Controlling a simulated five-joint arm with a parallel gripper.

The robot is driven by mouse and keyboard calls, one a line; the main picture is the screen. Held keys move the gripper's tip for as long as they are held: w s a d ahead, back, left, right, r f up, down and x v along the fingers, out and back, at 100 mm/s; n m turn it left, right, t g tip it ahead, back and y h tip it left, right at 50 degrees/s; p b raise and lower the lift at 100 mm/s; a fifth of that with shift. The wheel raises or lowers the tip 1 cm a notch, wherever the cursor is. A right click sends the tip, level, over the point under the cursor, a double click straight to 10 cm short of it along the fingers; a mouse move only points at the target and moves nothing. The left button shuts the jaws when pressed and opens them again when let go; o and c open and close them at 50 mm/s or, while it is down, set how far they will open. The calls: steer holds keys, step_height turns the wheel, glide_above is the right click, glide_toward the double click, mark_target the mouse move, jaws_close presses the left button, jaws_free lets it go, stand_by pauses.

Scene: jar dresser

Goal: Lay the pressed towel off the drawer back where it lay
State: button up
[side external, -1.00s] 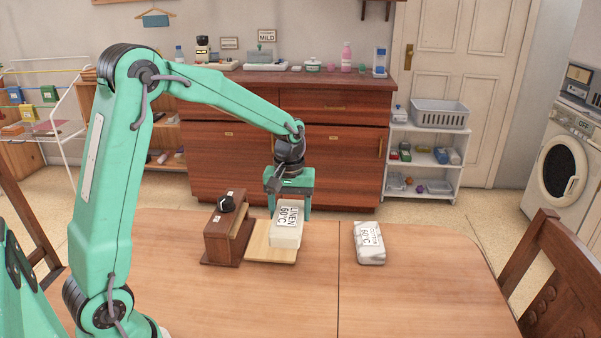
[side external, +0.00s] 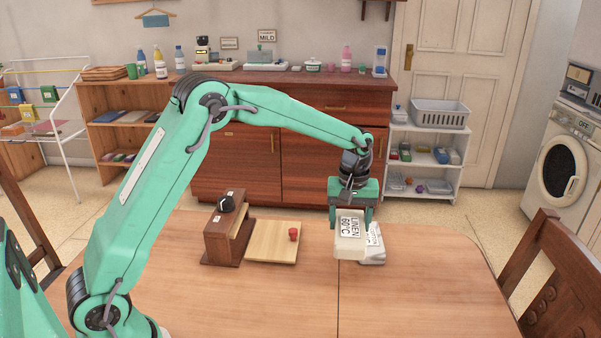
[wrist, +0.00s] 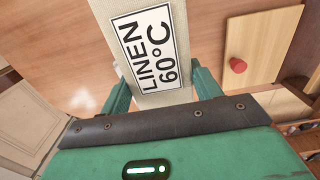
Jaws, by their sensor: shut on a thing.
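A cream folded towel (side external: 348,246) labelled LINEN 60°C is held between the two fingers of my gripper (side external: 351,217), which is shut on it. In the wrist view the towel (wrist: 136,12) hangs between the green fingers. The drawer (side external: 268,243), a pale wooden board with a red knob (side external: 294,235), is out from a dark wooden box (side external: 224,232) and bare on top. It also shows in the wrist view (wrist: 265,40). My gripper is right of the drawer. How high the towel is above the table cannot be told.
A grey-white folded towel labelled cotton (side external: 374,250) lies on the table (side external: 420,290), partly hidden behind the held towel. The box has a black knob (side external: 226,203) on top. The table front and right are clear. A chair (side external: 550,285) stands at the right.

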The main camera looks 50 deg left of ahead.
glide_above(330, 238)
step_height(330, 238, down, 7)
steer(key=shift+a+r, duration=0.1)
steer(key=shift+a, duration=0.05)
steer(key=shift+f, duration=2.05)
steer(key=shift+f, duration=0.2)
steer(key=o, duration=1.1)
steer(key=shift+r, duration=0.15)
step_height(330, 238, up, 12)
steer(key=shift+r, duration=0.1)
